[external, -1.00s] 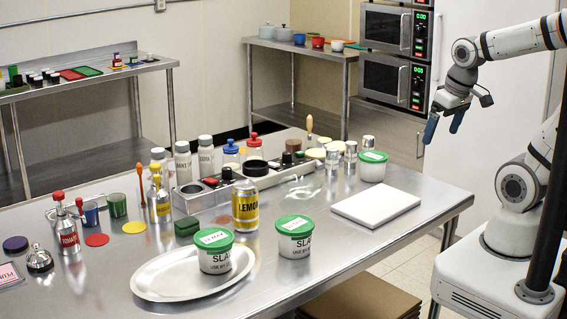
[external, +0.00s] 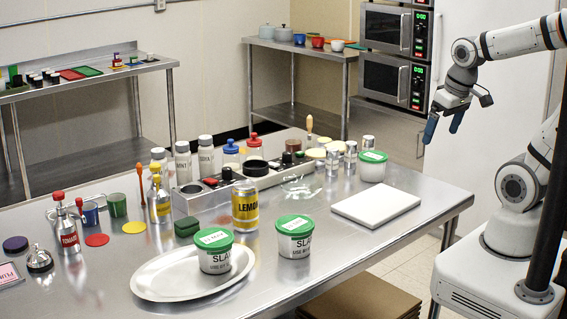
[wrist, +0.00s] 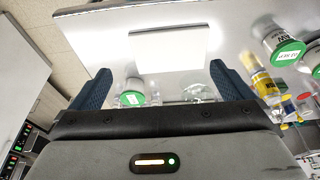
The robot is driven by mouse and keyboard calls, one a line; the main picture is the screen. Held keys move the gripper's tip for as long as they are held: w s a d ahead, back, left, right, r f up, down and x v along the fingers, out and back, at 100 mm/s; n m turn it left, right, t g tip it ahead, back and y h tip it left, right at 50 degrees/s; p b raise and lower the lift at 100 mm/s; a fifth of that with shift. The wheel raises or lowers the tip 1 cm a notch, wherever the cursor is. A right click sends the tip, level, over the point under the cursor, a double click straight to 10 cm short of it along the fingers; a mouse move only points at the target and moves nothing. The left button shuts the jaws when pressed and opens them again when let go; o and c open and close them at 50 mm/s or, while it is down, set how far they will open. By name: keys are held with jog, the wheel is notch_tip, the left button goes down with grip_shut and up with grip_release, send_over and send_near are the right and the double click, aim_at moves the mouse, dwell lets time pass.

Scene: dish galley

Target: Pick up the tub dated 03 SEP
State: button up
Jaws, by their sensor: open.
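Three white tubs with green lids and white labels stand on the steel table. One tub (external: 214,252) is on the oval platter, a second tub (external: 294,238) is on the table just right of it, and a third tub (external: 372,167) is at the far right behind the white board. The lid dates are too small to read. My gripper (external: 443,130) is open and empty, in the air right of the table, apart from all tubs. In the wrist view, my gripper (wrist: 160,85) shows both fingers spread, with the third tub (wrist: 132,93) and another tub (wrist: 285,48) beyond.
A white board (external: 376,206) lies at the table's right end. A yellow LEMON can (external: 245,206) stands behind the tubs, near a condiment rail with bottles. The oval platter (external: 160,284) has bare room at its left. Microwaves (external: 393,82) are stacked behind.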

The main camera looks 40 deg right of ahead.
dwell(0.4)
jog(key=n+g+b, duration=0.3)
send_over(296, 223)
jog(key=f, duration=1.1)
jog(key=shift+w+f, duration=0.15)
jog(key=shift+w, duration=0.05)
jog(key=shift+a+f, duration=0.25)
jog(key=shift+a, duration=0.05)
jog(key=shift+s+f, duration=0.1)
jog(key=shift+f, duration=0.25)
jog(key=f+p, duration=0.1)
jog(key=f, duration=0.2)
jog(key=f+p, duration=0.1)
jog(key=f, duration=0.3)
jog(key=shift+d, duration=0.2)
jog(key=shift+r, duration=0.1)
